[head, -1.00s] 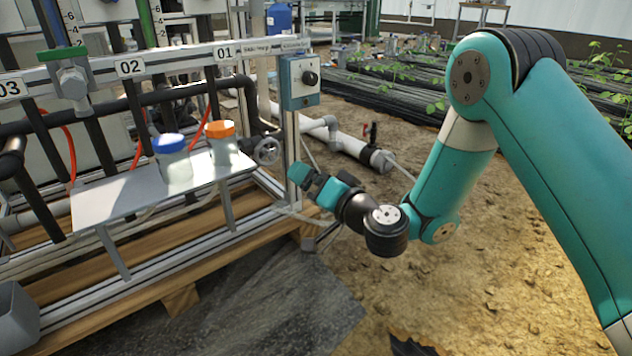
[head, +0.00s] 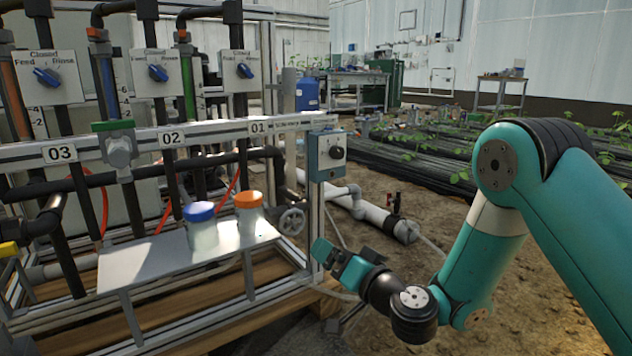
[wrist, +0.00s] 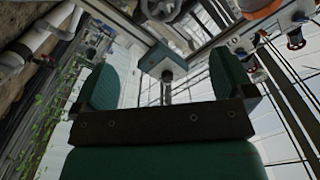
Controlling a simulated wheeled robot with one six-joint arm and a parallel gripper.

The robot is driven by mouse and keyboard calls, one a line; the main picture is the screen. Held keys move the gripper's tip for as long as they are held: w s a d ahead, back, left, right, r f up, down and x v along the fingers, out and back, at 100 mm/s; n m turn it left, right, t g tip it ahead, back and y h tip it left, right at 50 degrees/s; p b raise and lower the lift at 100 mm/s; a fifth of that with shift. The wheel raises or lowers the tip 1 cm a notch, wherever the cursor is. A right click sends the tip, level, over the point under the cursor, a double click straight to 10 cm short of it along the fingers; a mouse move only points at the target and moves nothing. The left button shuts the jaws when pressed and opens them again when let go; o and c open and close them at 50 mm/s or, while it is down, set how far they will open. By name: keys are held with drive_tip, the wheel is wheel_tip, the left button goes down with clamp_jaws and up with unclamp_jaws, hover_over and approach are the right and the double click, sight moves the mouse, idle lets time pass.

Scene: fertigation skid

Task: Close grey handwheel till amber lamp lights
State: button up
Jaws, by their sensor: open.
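The grey handwheel (head: 292,220) sits low on the skid's pipework, right of the small shelf and just left of the end post. A round grey rim at the top edge of the wrist view (wrist: 165,8) looks like the same wheel. My gripper (head: 335,257) is open and empty, right of and below the handwheel in the head view, near the end post and apart from the wheel. Its two green fingers stand wide apart in the wrist view (wrist: 166,78). I cannot make out a lit amber lamp in either view.
A blue-grey box (head: 327,156) with a dark knob tops the end post (head: 316,225). A shelf (head: 125,272) holds a blue-lidded jar (head: 201,228) and an orange-lidded jar (head: 249,210). Blue-handled valves line the back. Bare soil lies to the right, with a white pipe (head: 375,215).

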drive_tip(key=n, duration=0.6)
drive_tip(key=n+p, duration=0.3)
drive_tip(key=p, duration=1.1)
approach(295, 226)
drive_tip(key=b+x, duration=0.2)
drive_tip(key=x, duration=0.7)
drive_tip(key=shift+a+f, duration=0.15)
drive_tip(key=shift+a, duration=0.1)
drive_tip(key=shift+w+a+r+b, duration=0.2)
drive_tip(key=shift+w+a+b, duration=0.15)
drive_tip(key=shift+w, duration=0.3)
drive_tip(key=c, duration=0.9)
